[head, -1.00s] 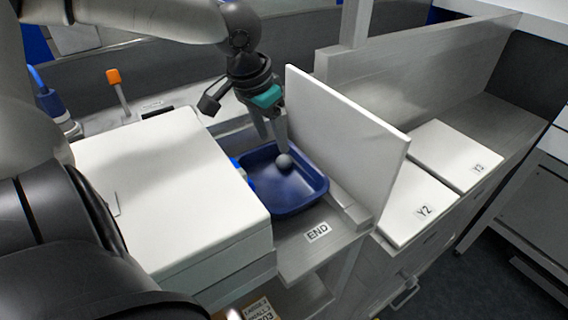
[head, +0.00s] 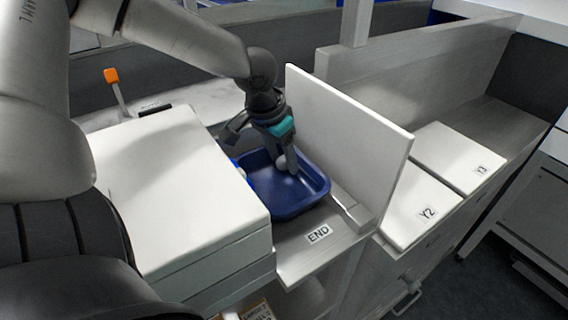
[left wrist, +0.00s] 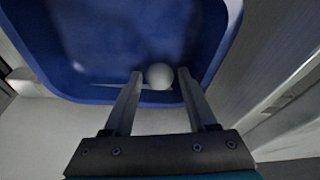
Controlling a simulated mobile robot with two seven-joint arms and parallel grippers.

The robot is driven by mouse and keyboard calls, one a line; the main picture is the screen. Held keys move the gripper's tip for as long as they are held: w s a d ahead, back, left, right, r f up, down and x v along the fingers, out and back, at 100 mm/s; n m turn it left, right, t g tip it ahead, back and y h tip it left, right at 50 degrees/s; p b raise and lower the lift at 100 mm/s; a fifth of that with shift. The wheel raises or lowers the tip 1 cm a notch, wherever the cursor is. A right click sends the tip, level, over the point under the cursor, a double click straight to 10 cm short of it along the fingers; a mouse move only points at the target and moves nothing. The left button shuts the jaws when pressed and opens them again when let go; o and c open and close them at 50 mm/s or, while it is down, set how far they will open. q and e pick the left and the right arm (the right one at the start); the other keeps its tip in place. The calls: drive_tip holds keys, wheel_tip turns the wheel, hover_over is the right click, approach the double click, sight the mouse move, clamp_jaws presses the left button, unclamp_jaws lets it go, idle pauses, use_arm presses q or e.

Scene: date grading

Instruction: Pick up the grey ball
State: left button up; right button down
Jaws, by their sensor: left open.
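The grey ball (left wrist: 159,76) lies in the blue tray (left wrist: 75,88), near the tray's near wall in the left wrist view. In the head view the ball (head: 282,163) is partly hidden by my left gripper (head: 287,168). My left gripper (left wrist: 158,74) is open, with its two fingertips on either side of the ball. No finger clearly touches it. In the head view the blue tray (head: 312,197) stands between a white box and an upright white panel. My right gripper is not in view.
The upright white panel (head: 345,140) stands close to the right of the tray. A white box (head: 175,185) stands to its left. An END label (head: 317,233) is on the ledge in front. White lids marked Y2 (head: 420,198) and Y3 (head: 458,158) lie further right.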

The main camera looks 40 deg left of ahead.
use_arm(q)
clamp_jaws()
idle(0.5)
drive_tip(key=shift+r, duration=0.1)
